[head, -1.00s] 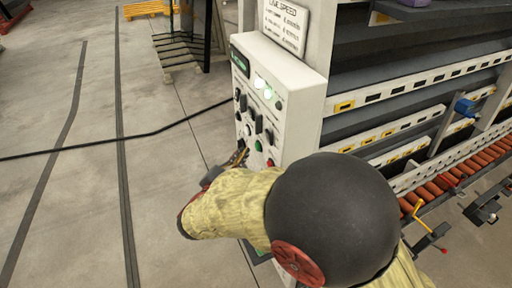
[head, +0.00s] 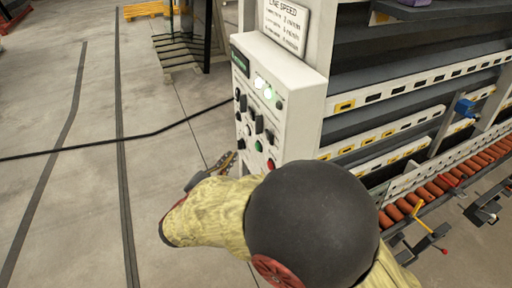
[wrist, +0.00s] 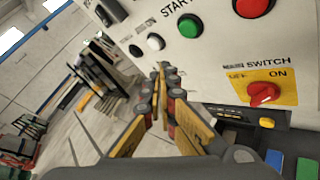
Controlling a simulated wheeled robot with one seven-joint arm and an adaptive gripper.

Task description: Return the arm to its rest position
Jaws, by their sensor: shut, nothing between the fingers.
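My gripper (head: 228,161) is at the lower left of the white control panel (head: 312,105) in the head view, beside its front face. In the wrist view my gripper (wrist: 162,72) is shut, its yellow-and-black fingers meeting at the tips with nothing between them. The tips appear apart from the panel. The panel fills the upper right of the wrist view, with a green START button (wrist: 188,28), a red button (wrist: 252,6) and a red rotary switch (wrist: 264,94) on a yellow plate marked ON. My arm covers the panel's lower part in the head view.
The washer line (head: 420,75) with orange rollers (head: 440,187) stands right of the panel. A black cable (head: 110,145) runs across to the panel. A wooden pallet (head: 180,52) lies at the back. The grey floor (head: 60,215) on the left is mostly free.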

